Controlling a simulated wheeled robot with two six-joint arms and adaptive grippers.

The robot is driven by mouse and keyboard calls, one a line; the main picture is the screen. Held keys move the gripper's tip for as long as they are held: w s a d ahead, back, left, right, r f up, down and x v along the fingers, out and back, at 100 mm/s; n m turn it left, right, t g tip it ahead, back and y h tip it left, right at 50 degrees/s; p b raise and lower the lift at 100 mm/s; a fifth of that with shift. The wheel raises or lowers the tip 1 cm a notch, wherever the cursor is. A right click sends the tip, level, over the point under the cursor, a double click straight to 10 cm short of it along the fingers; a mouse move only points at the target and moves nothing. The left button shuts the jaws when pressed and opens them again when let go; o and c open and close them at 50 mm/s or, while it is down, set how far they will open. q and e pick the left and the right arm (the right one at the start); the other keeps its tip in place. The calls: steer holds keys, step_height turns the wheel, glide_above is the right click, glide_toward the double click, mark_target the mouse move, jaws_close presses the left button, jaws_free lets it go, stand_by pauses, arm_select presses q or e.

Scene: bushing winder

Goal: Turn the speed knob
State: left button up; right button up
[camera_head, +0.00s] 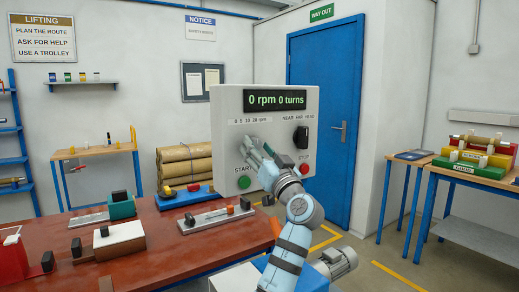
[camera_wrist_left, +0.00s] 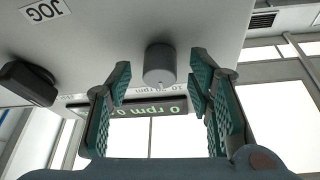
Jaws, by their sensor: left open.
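The speed knob is a short grey cylinder (camera_wrist_left: 160,65) below the "0 5 10 20 rpm" scale on the grey control box (camera_head: 224,111). In the left wrist view, which is upside down, it stands between and just beyond the fingertips. My left gripper (camera_wrist_left: 163,88) is open, with green-padded fingers on either side of the knob, and I see no clear contact. In the head view the left gripper (camera_head: 252,152) is at the box front and hides most of the knob. The display (camera_head: 274,100) reads "0 rpm 0 turns". My right gripper is not in view.
A black selector (camera_head: 301,137) sits right of the knob, with the green start button (camera_head: 244,182) and red stop button (camera_head: 304,168) below. The red-brown bench (camera_head: 190,258) holds several fixtures. A side table (camera_head: 436,176) stands at right.

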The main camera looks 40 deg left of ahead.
arm_select(q)
jaws_close()
steer(key=shift+r+m+t+h+p, duration=0.1)
steer(key=shift+m+t+h+p, duration=0.3)
steer(key=shift+m+p, duration=0.5)
steer(key=m+t+h+p, duration=0.1)
steer(key=m+p, duration=0.3)
steer(key=p, duration=0.2)
steer(key=m+t+h+p, duration=0.1)
steer(key=m+h+p, duration=0.1)
steer(key=m+p, duration=0.2)
steer(key=r+m+h+p, duration=0.1)
steer(key=m+p, duration=0.3)
steer(key=p, duration=0.3)
steer(key=shift+s+a+t+h+p, duration=0.1)
steer(key=shift+s+t+h+p, duration=0.25)
steer(key=shift+t+h+p, duration=0.05)
steer(key=shift+f+m+p, duration=0.2)
steer(key=shift+m+p, duration=0.4)
jaws_free()
steer(key=shift+f, duration=0.1)
